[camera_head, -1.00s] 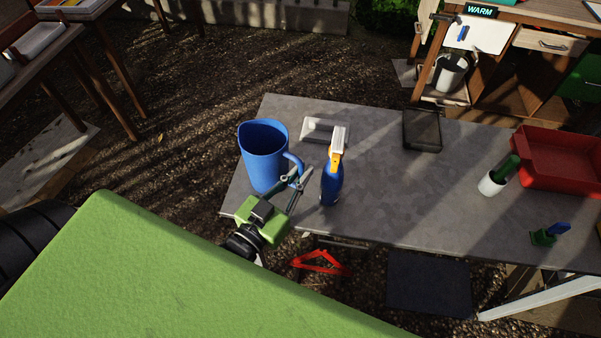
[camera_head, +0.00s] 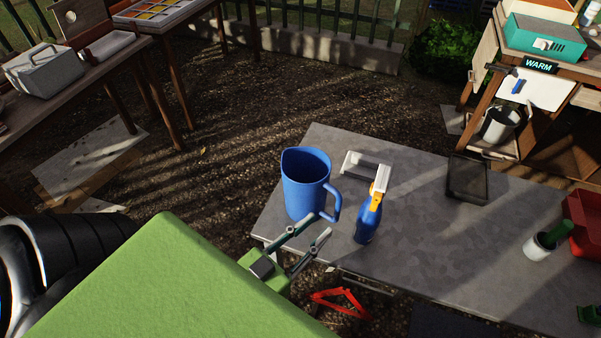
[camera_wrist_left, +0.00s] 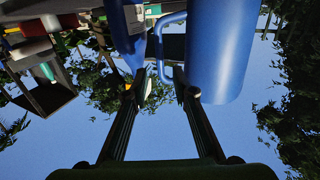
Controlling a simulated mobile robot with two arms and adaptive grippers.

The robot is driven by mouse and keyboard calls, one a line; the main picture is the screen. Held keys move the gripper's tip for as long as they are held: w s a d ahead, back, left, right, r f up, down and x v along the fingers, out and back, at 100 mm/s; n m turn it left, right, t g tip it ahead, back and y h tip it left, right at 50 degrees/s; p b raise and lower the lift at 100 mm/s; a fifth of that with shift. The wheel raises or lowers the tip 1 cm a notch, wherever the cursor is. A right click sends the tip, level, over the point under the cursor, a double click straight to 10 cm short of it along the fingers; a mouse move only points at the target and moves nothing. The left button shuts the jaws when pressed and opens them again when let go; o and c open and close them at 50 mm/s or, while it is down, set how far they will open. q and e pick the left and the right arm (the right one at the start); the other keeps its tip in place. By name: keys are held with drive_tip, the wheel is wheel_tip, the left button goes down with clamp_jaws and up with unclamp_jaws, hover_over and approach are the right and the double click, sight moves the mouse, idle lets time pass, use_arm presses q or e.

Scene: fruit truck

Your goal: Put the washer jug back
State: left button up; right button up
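The blue washer jug (camera_head: 303,190) stands upright on the left end of the grey table (camera_head: 420,250), its handle to the right. In the left wrist view, the jug (camera_wrist_left: 222,45) is large at the upper right, and its handle shows beyond my fingertips. My left gripper (camera_head: 319,226) is at the table's near left edge, just in front of the jug's handle. It also shows in the left wrist view (camera_wrist_left: 160,84), its two fingers apart with nothing held between them. My right gripper is not in view.
A blue spray bottle (camera_head: 367,222) with a white and yellow head stands close right of the jug. A white-grey holder (camera_head: 352,165) lies behind it. A black tray (camera_head: 468,178), white cup (camera_head: 538,247) and red bin (camera_head: 584,224) are farther right. The table's middle is clear.

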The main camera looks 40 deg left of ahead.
use_arm(q)
drive_tip(key=shift+s+a, duration=0.2)
drive_tip(key=shift+s, duration=0.75)
drive_tip(key=shift+s+a, duration=0.15)
drive_tip(key=shift+s, duration=0.8)
